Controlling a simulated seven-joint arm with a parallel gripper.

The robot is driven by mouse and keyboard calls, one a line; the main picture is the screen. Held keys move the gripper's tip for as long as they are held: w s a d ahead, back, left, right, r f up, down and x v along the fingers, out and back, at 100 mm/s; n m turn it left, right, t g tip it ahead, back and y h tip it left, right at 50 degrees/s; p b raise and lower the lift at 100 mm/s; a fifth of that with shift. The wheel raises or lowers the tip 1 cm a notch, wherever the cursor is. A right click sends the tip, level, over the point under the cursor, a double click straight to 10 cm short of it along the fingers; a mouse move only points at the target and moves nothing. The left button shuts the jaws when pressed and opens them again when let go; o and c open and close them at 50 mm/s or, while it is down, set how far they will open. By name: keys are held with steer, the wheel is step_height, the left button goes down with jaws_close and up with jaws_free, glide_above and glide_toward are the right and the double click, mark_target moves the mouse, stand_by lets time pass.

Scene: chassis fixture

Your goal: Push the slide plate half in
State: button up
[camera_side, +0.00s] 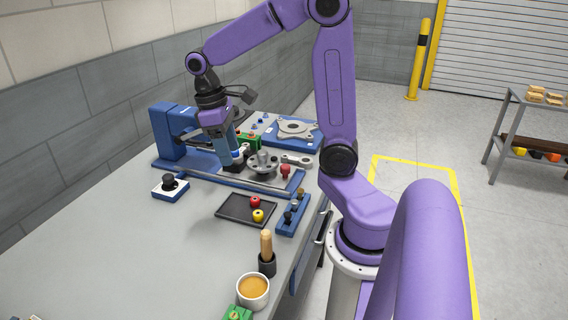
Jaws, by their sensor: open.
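The blue chassis fixture (168,134) stands at the back left of the bench, with an upright block on its left and a long low base running to the right. A round grey flanged metal part (263,168) is at the base's right half. I cannot clearly make out which piece is the slide plate. My gripper (234,166) is open and points down over the middle of the fixture, just left of the round metal part. Its fingertips are small and partly merge with the parts behind, so I cannot tell whether they touch anything.
A black tray (233,211) with a red and a yellow knob lies in front of the fixture. A blue block with pegs (290,216) is right of it, a black-knobbed block (170,188) left. A wooden-handled tool (266,247) and a cup (253,291) stand nearer.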

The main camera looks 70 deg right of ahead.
steer(key=w+d+m+g+y, duration=0.1)
steer(key=w+d+m, duration=0.25)
steer(key=d, duration=0.85)
steer(key=m+y, duration=0.2)
steer(key=m, duration=0.3)
glide_toward(285, 165)
steer(key=shift+g, duration=0.4)
steer(key=x, duration=0.9)
steer(key=shift+w+a+f, duration=0.1)
steer(key=shift+w+f, duration=0.05)
steer(key=shift+w, duration=0.15)
